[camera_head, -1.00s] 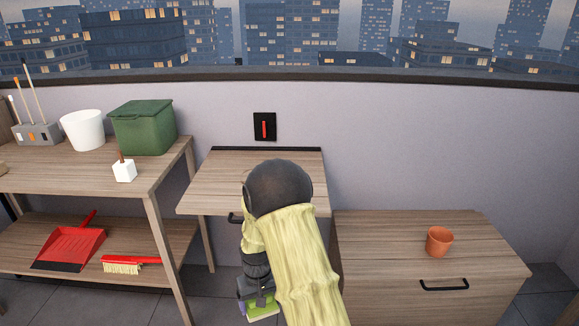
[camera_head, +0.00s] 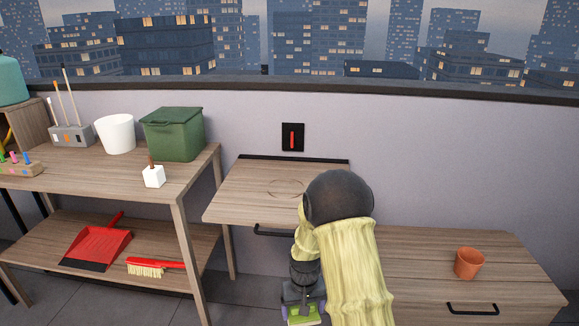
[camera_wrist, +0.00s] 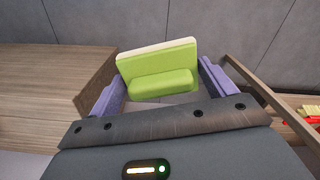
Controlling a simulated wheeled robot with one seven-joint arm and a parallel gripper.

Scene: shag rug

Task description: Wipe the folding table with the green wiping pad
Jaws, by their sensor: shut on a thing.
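The folding table (camera_head: 235,206) is a wood-grain leaf on the wall, raised level, with a dark strip along its back edge and a dark handle at its front. A faint ring-shaped mark (camera_head: 285,188) shows on its top. My gripper (camera_head: 303,307) is low in front of the table, below its top and apart from it. It is shut on the green wiping pad (camera_wrist: 158,64), which has a bright green grip block and a pale layer on its far side. In the head view only a bit of the pad (camera_head: 302,321) shows. My arm covers the table's right front.
A shelf unit (camera_head: 190,168) on the left holds a green bin (camera_head: 176,135), a white pot (camera_head: 115,134) and a white block-shaped item (camera_head: 154,177). A red dustpan (camera_head: 97,247) and brush (camera_head: 155,266) lie below. A low cabinet (camera_head: 420,260) with a terracotta pot (camera_head: 469,263) stands right.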

